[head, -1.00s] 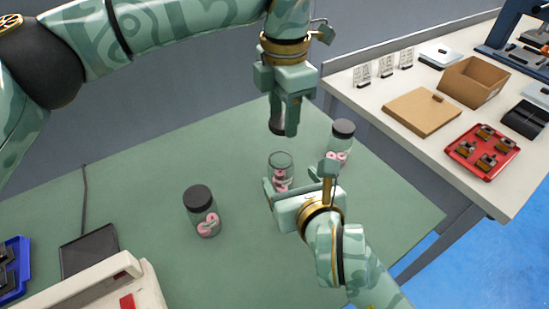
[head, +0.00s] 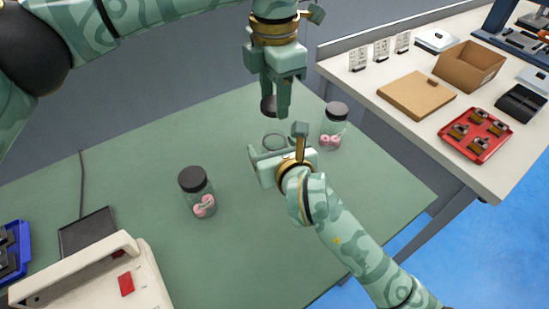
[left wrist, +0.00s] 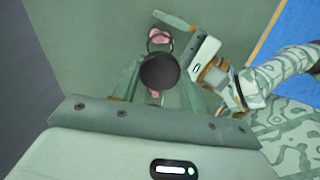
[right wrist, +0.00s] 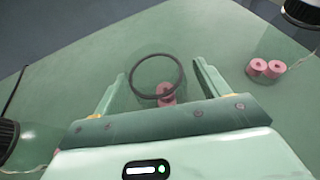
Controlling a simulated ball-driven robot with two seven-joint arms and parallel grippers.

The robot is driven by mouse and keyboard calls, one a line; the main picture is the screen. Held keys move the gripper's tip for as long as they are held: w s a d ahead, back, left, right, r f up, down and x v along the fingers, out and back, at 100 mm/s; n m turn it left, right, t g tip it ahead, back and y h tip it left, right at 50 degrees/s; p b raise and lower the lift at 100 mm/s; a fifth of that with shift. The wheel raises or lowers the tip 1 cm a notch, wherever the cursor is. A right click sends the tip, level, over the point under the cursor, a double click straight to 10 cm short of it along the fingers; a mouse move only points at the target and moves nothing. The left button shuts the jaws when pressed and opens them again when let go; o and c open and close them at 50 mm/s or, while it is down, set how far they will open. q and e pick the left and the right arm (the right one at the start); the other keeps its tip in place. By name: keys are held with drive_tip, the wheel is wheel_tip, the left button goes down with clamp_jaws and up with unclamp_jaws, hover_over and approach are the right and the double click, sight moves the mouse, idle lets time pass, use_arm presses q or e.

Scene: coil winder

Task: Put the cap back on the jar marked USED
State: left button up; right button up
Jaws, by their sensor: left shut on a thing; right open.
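My left gripper (head: 272,98) is shut on a black cap (left wrist: 160,72) and holds it above the open jar, apart from it. The clear uncapped jar (right wrist: 157,76) stands on the green table with pink pieces inside. In the head view its rim (head: 274,140) shows, but its lower part is hidden by my right gripper. My right gripper (right wrist: 160,90) is open, with its fingers on either side of this jar and gaps visible. Two jars with black caps stand apart, one at left (head: 197,190) and one at right (head: 334,125). I cannot read any jar marking.
A cream machine (head: 95,275) and a blue tray (head: 14,248) are at the front left. A white bench (head: 440,165) at right carries a cardboard box (head: 468,66) and a red tray (head: 477,135). The green table (head: 235,235) is clear in front.

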drive_tip(key=shift+w, duration=0.1)
drive_tip(key=c, duration=1.5)
use_arm(q)
drive_tip(key=shift+f, duration=2.45)
use_arm(e)
drive_tip(key=shift+o, duration=0.2)
use_arm(q)
drive_tip(key=shift+f, duration=0.1)
drive_tip(key=shift+f, duration=0.85)
drive_tip(key=shift+f, duration=0.25)
